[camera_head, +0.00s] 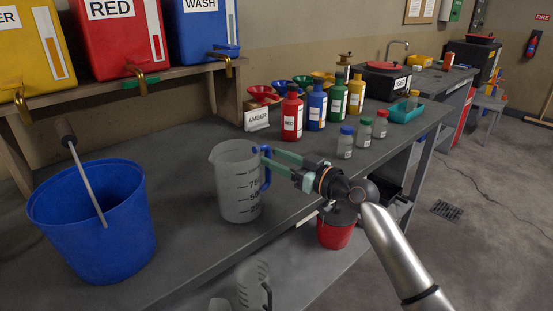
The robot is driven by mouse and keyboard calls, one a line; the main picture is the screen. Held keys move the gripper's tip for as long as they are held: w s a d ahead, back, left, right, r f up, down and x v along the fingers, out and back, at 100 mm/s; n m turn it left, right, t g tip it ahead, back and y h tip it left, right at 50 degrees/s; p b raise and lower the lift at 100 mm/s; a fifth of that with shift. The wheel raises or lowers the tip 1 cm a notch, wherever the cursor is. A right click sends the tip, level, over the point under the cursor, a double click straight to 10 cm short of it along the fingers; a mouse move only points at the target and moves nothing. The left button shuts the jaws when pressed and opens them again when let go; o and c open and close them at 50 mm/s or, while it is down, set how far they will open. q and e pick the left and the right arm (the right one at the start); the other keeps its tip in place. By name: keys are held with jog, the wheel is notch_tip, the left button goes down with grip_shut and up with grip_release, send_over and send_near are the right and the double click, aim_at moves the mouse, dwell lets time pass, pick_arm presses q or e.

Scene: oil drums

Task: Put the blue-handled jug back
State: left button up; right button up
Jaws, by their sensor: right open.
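The blue-handled jug (234,184) is a frosted, graduated measuring jug. It stands upright on the grey bench near its front edge, with its blue handle (266,172) facing right. My right gripper (266,157) comes in from the right at handle height. Its green fingers are open, with their tips at the upper part of the handle. Whether they touch the handle I cannot tell. My left gripper is not in view.
A blue bucket (92,225) stands on the bench at left. Several coloured bottles (292,117) and small jars (345,142) stand behind the gripper. Another jug (252,284) and a red bucket (335,234) are lower down. Red, yellow and blue drums (118,45) sit on a shelf.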

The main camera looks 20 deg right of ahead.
jog(key=b+v, duration=0.2)
jog(key=v, duration=1)
jog(key=shift+m+g+h, duration=0.8)
jog(key=shift+g+h, duration=0.1)
jog(key=a+f, duration=0.1)
jog(key=f, duration=0.3)
jog(key=s+a+f, duration=0.1)
jog(key=f, duration=0.7)
jog(key=shift+s+a+f, duration=0.3)
jog(key=shift+a, duration=0.1)
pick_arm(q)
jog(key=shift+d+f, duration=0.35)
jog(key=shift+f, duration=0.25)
pick_arm(e)
jog(key=s+a+f+g+h, duration=0.1)
jog(key=s+a+f, duration=0.3)
jog(key=s+f, duration=0.2)
jog(key=s+a+f+m+g+h, duration=0.1)
jog(key=s+a+f+g, duration=0.1)
jog(key=s+a+f, duration=0.2)
jog(key=s+a+f+g+h, duration=0.1)
jog(key=s+a+f, duration=0.4)
jog(key=s+f, duration=0.5)
notch_tip(320, 180, down, 5)
jog(key=shift+f+m+g+h, duration=0.1)
jog(key=shift+m+g+h, duration=0.25)
jog(key=shift+g, duration=0.25)
jog(key=shift+s, duration=0.15)
